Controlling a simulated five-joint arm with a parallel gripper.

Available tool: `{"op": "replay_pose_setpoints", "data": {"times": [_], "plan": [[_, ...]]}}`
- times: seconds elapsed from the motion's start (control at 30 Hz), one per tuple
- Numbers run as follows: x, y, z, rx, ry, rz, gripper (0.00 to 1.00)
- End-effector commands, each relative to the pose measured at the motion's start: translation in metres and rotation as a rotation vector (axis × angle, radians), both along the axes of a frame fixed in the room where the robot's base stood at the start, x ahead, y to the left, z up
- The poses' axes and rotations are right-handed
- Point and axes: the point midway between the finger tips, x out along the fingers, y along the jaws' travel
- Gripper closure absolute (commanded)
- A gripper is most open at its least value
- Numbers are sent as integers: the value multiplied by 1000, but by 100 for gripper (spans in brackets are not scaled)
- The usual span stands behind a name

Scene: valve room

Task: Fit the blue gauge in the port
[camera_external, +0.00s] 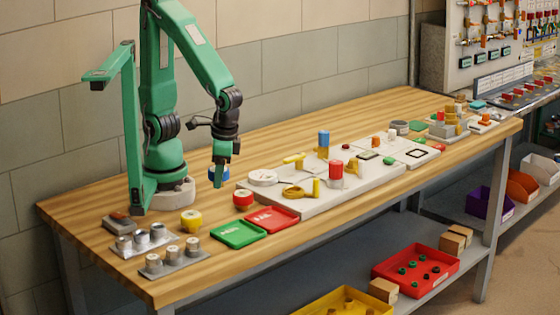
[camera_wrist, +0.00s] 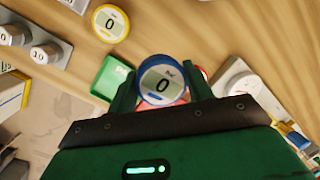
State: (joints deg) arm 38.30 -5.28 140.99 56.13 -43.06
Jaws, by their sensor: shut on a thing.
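The blue gauge (camera_external: 219,176) is a short round piece with a blue rim and a pale face. In the wrist view the blue gauge (camera_wrist: 162,82) shows a 0 on its face. My gripper (camera_external: 221,160) points down and is shut on the gauge, with one finger on each side of it. I cannot tell whether the gauge touches the table. A white round fitting (camera_external: 262,178) sits at the left end of the pale block (camera_external: 310,197), right of the gauge, and shows in the wrist view (camera_wrist: 245,85). I cannot tell for sure whether it is the port.
A red gauge (camera_external: 243,199) and a yellow gauge (camera_external: 190,220) stand nearby. A green tray (camera_external: 239,233) and a red tray (camera_external: 271,219) lie in front. Grey holders with round pieces (camera_external: 172,259) are at the front left. Yellow handles and upright cylinders (camera_external: 323,140) crowd the block.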

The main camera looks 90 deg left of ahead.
Motion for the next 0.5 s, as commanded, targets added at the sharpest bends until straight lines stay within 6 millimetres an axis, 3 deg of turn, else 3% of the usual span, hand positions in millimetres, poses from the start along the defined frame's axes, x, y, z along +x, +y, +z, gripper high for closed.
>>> {"op": "replay_pose_setpoints", "data": {"times": [0.27, 0.5], "plan": [[19, 1, 4, -1, 0, 51, 78], [63, 11, 11, -3, 1, 167, 78]]}}
